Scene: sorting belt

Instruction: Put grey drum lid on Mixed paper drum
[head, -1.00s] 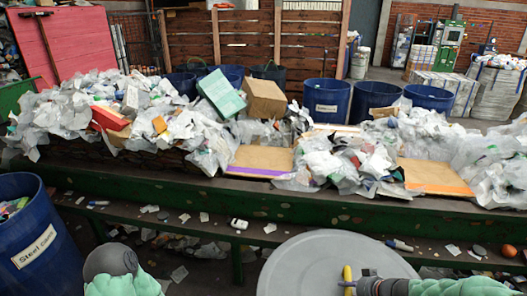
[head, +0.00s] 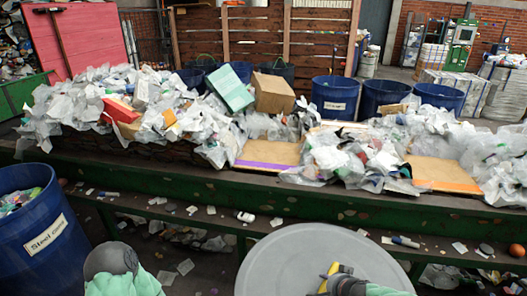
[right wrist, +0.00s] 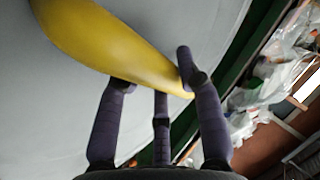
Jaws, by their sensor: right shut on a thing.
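The grey drum lid (head: 300,250) is a big round disc at the bottom of the head view, in front of the belt. It has a yellow handle (right wrist: 105,45). My right gripper (head: 332,280) is shut on this handle, with its dark fingers around it in the right wrist view (right wrist: 155,80). The lid's near part is cut off by the frame. My left arm shows at the bottom left, but its gripper is not in view. A blue drum (head: 334,98) behind the belt has a white label too small to read. I cannot tell which drum is Mixed paper.
A blue drum marked Steel cans (head: 42,215) stands at the left. The green-edged belt (head: 190,195) crosses the view, heaped with plastic and cardboard. Scraps lie on the ledge below it. More blue drums (head: 384,97) stand behind the belt.

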